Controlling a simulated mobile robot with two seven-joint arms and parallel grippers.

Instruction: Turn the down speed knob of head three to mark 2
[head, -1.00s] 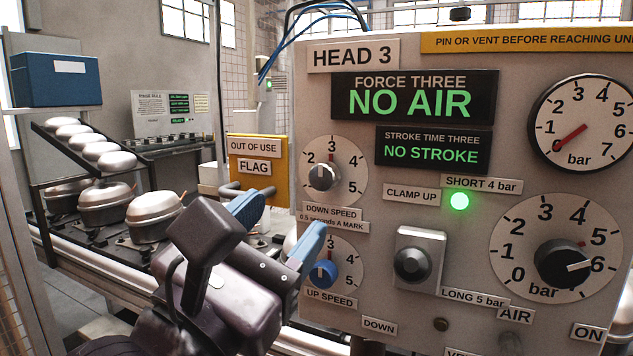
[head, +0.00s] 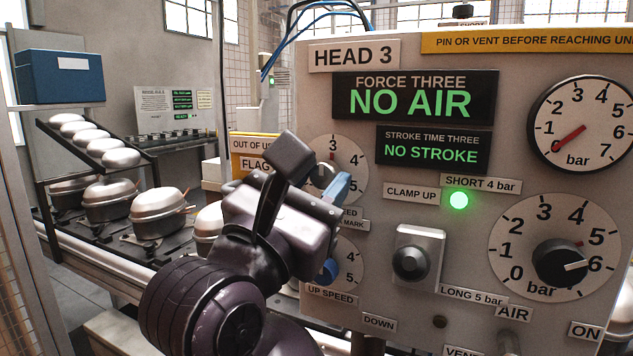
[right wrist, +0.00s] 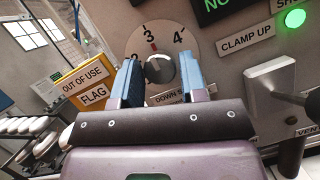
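The head three panel has a down speed dial (head: 352,163) with numbers 3, 4 and 5 showing and a red line near 3. Its dark knob (head: 325,173) is partly hidden by my right gripper (head: 322,182). In the right wrist view the knob (right wrist: 160,71) shows between the two blue fingertips of the right gripper (right wrist: 161,76), which is open with a gap on either side. I cannot tell how deep the fingers reach around it. The knob's pointer setting is unclear. My left gripper is not in view.
A clamp switch (head: 411,261), an air knob (head: 562,262) and a gauge (head: 580,124) lie to the right. A yellow out of use flag sign (head: 246,146) is left of the panel.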

